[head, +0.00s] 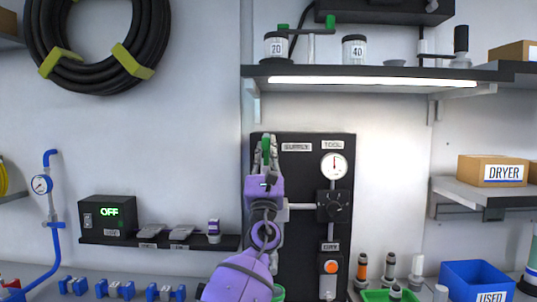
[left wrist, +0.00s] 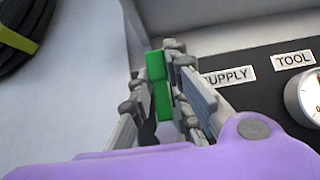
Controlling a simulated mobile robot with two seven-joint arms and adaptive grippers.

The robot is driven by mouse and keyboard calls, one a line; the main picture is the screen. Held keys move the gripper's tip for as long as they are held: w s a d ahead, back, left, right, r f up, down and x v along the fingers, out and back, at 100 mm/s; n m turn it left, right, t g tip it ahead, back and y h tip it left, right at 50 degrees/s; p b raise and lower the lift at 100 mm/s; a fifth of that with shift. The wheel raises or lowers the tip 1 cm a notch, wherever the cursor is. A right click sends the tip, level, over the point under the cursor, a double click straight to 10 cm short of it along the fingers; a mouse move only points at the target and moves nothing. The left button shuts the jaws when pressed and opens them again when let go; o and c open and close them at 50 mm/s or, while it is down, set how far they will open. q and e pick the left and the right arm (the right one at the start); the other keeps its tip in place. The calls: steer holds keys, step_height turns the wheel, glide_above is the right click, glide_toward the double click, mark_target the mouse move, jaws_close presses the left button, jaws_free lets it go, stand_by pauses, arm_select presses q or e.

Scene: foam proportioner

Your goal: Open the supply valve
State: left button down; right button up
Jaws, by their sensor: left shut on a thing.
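The supply valve's green handle (head: 266,147) shows at the upper left of the black panel (head: 300,220), beside the SUPPLY label (head: 296,147). It stands about upright in the head view. My left gripper (head: 267,158) is shut on it; in the left wrist view the green handle (left wrist: 160,85) lies between the fingers (left wrist: 163,95). The valve body is hidden behind my purple left gripper and wrist. My right gripper is not in view.
A gauge (head: 334,167), a black knob (head: 334,206) and an orange button (head: 331,267) sit on the panel's right side. A shelf (head: 370,72) juts out above. A small box reading OFF (head: 109,217) stands left. A blue bin (head: 477,281) stands lower right.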

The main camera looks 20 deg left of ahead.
arm_select(q)
steer(key=shift+n, duration=0.4)
steer(key=c, duration=1.6)
jaws_free()
steer(key=shift+a, duration=0.1)
steer(key=shift+c, duration=0.2)
steer(key=shift+s+f, duration=0.15)
steer(key=shift+f, duration=0.05)
steer(key=v, duration=1.1)
steer(key=shift+s+d, duration=0.2)
steer(key=shift+d, duration=0.05)
steer(key=shift+f, duration=0.2)
